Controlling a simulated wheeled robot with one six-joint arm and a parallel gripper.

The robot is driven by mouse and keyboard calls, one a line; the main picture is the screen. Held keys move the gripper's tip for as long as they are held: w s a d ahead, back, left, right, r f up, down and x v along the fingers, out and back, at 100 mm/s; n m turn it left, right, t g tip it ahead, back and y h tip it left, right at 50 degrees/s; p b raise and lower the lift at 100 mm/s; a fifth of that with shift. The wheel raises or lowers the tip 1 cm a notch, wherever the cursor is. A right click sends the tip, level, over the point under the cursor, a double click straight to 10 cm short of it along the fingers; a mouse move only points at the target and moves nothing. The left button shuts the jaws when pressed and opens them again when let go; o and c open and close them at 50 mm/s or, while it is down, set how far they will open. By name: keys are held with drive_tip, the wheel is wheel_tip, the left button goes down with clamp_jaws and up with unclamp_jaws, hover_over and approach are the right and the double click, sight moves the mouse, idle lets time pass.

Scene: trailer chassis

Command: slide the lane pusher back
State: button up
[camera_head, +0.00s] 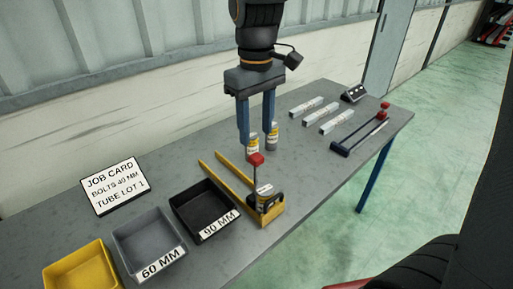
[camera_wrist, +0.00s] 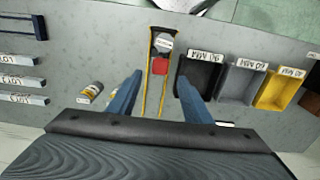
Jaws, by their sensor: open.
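The lane pusher shows as a red knob (camera_head: 256,159) on a thin post. It stands at the near end of a lane with two yellow rails (camera_head: 232,182), beside a labelled can (camera_head: 265,191). In the wrist view the red knob (camera_wrist: 159,66) sits between the rails, against the can (camera_wrist: 164,42). My gripper (camera_head: 256,150) points down above the table, beyond the knob in the head view. Its two blue fingers (camera_wrist: 158,100) are wide apart with nothing between them. In the wrist view the lane runs up between the fingertips, with the knob ahead of them.
Two labelled cans (camera_head: 271,141) stand near my fingers. Black (camera_head: 190,222), grey (camera_head: 135,262) and yellow (camera_head: 72,274) bins line the near left. White bars (camera_head: 314,113) and a blue frame (camera_head: 357,137) lie at the right. A job card (camera_head: 114,185) stands at the left.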

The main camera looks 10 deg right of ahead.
sight(256, 155)
wheel_tip(256, 155, down, 8)
drive_tip(key=shift+r+p, duration=0.25)
drive_tip(key=shift+p, duration=0.65)
drive_tip(key=shift+c, duration=0.4)
clamp_jaws()
